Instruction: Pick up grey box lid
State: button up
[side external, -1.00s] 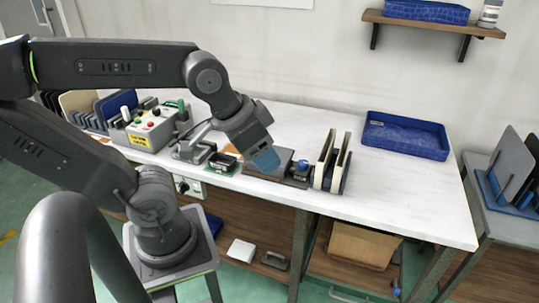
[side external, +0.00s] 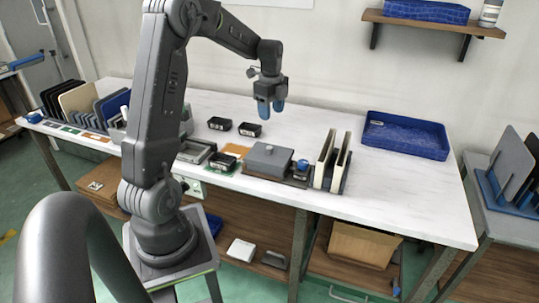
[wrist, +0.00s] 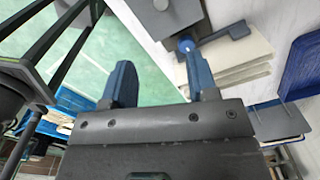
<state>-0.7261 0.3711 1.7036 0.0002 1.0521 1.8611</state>
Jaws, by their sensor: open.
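The grey box lid (side external: 267,155) is a flat grey plate with a small round knob on top. It lies on the grey box near the front edge of the white table, right of the middle. Part of a flat grey surface with a round knob, probably the lid (wrist: 178,14), shows at the top of the wrist view. My gripper (side external: 271,110) hangs in the air with its blue fingers pointing down, above and behind the box. It is apart from the lid. The two blue fingers are spread in the wrist view (wrist: 157,68), with nothing between them.
A round blue knob (side external: 303,163) and upright cream panels in a rack (side external: 326,160) stand right of the box. Two black modules (side external: 249,129) lie behind it. A blue tray (side external: 405,137) sits at the back right. The white table between rack and tray is clear.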

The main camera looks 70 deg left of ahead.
send_over(270, 147)
jog(key=shift+m, duration=0.3)
notch_tip(270, 147, down, 9)
jog(key=shift+s+r, duration=0.1)
jog(key=shift+s, duration=0.05)
jog(key=shift+f, duration=2.95)
jog(key=c, duration=1)
jog(key=shift+r, duration=0.15)
